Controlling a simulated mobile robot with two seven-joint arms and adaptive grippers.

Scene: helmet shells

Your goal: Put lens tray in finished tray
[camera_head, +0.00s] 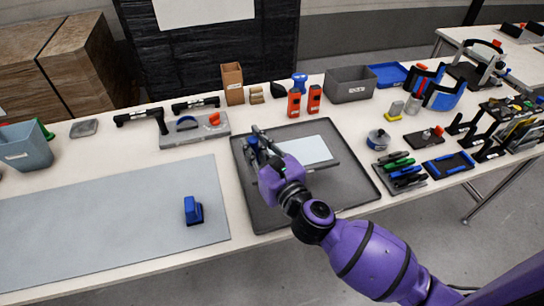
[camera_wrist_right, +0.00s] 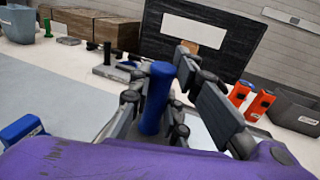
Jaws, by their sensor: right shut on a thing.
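The lens tray (camera_head: 312,150), which I take to be the flat pale panel with a dark edge, is over the large dark grey tray (camera_head: 350,194), likely the finished tray. My right gripper (camera_head: 259,143) is at the left end of the panel. In the right wrist view, its fingers (camera_wrist_right: 163,98) are around an upright blue handle (camera_wrist_right: 155,98), with the pale panel (camera_wrist_right: 196,130) showing below. The handle's join to the panel is hidden by the gripper. I cannot tell whether the panel rests on the dark tray. My left gripper is not in view.
A grey mat (camera_head: 95,225) with a blue block (camera_head: 193,210) lies left of the dark tray. A grey holder (camera_head: 195,130) and orange items (camera_head: 294,102) stand behind it. Colored-handled tools (camera_head: 400,170) and a grey bin (camera_head: 350,85) stand to the right.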

